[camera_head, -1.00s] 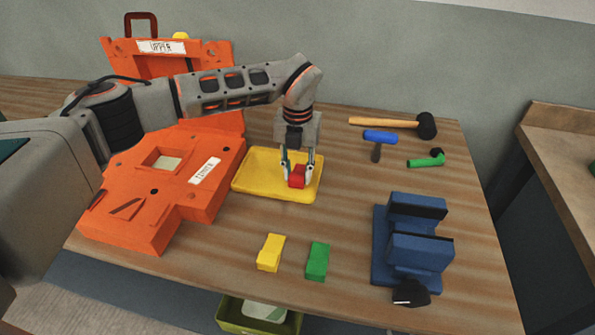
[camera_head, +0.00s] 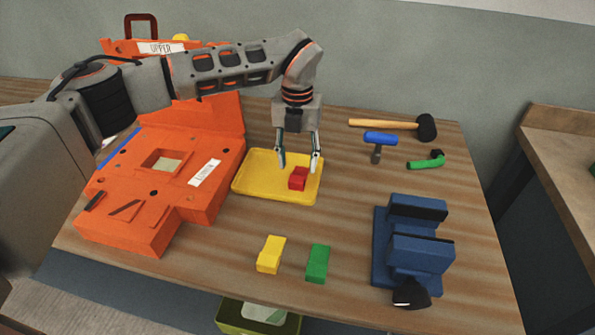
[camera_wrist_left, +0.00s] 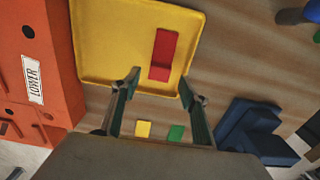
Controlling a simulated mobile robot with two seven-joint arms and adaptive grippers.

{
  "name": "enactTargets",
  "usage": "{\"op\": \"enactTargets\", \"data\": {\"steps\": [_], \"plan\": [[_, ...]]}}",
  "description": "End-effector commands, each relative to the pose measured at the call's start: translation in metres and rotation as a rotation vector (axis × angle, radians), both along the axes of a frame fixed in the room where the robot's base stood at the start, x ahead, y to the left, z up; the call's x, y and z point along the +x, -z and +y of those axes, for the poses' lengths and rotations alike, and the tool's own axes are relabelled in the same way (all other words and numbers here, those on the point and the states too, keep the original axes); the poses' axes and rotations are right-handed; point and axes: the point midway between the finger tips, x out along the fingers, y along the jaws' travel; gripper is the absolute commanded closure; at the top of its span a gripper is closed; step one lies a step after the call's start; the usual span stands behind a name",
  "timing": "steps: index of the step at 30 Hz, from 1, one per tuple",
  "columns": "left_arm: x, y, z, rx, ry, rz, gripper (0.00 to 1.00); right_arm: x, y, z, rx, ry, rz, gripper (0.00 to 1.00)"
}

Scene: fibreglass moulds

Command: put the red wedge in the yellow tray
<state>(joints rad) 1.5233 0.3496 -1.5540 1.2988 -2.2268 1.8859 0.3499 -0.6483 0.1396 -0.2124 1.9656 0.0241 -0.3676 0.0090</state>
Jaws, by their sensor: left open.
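The red wedge (camera_head: 298,179) lies in the yellow tray (camera_head: 252,181), toward its right side. It also shows in the left wrist view (camera_wrist_left: 162,56), resting on the floor of the tray (camera_wrist_left: 112,45). My left gripper (camera_head: 298,166) is open and empty above the tray, with its fingers apart and clear of the wedge. In the left wrist view the two fingertips (camera_wrist_left: 159,85) stand on either side below the wedge. My right gripper is not in view.
An orange mould (camera_head: 150,205) stands left of the tray. A yellow block (camera_head: 271,254) and a green block (camera_head: 317,263) lie in front. A blue vise (camera_head: 412,250) stands at the right. A mallet (camera_head: 390,123), a blue-headed hammer (camera_head: 379,140) and a green tool (camera_head: 426,162) lie behind it.

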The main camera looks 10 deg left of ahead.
Motion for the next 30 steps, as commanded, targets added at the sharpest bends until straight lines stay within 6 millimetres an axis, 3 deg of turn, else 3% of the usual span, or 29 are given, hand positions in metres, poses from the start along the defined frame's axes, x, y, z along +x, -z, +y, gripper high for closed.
{"op": "enactTargets", "data": {"steps": [6,12,30], "plan": [[0.0,-0.045,0.0,0.0,0.0,-0.002,0.56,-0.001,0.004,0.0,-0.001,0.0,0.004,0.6],[0.0,-0.068,0.0,0.0,0.0,0.001,0.56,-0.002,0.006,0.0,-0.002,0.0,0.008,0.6],[-0.001,-0.073,0.0,0.0,0.001,0.001,0.56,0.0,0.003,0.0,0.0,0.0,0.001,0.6]]}}
